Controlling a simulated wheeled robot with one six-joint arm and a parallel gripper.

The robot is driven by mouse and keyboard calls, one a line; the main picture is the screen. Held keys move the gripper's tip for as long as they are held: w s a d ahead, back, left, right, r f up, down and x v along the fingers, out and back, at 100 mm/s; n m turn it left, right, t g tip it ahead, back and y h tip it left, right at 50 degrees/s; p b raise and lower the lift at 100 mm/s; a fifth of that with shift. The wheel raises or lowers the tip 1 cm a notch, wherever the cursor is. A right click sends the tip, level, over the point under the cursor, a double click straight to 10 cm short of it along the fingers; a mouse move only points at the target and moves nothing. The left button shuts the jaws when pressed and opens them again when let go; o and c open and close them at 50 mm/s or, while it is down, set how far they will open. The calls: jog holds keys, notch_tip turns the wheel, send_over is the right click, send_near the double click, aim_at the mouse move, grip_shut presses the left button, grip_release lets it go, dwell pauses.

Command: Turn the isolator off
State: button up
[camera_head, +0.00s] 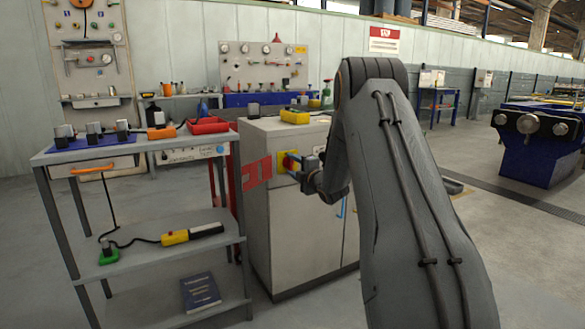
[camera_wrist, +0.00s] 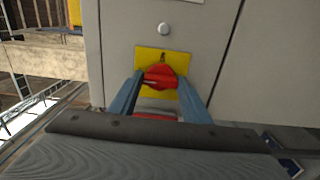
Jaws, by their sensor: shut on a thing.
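The isolator is a red rotary handle (camera_wrist: 160,76) on a yellow plate (camera_wrist: 184,63), fixed to the front of a grey cabinet. In the head view the yellow plate (camera_head: 281,161) sits on the upper part of the cabinet front, with the red handle (camera_head: 288,161) partly hidden by my gripper. My gripper (camera_wrist: 160,84) has its two blue fingers on either side of the red handle and is shut on it. In the head view my gripper (camera_head: 298,170) reaches the cabinet from the right. The lower part of the handle is hard to make out.
The grey cabinet (camera_head: 300,235) has doors and a yellow-and-black item (camera_head: 295,116) on top. A shelved trolley (camera_head: 150,255) stands close on its left, carrying a red tray (camera_head: 208,126). Open floor lies to the right, before a blue machine (camera_head: 540,150).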

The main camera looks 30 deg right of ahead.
dwell(0.4)
jog(key=o, duration=1)
jog(key=shift+a, duration=0.1)
jog(key=shift+o, duration=0.2)
jog(key=shift+s, duration=0.15)
jog(key=s+p, duration=0.1)
jog(key=s, duration=0.6)
jog(key=shift+s+d, duration=0.2)
jog(key=shift+s, duration=0.05)
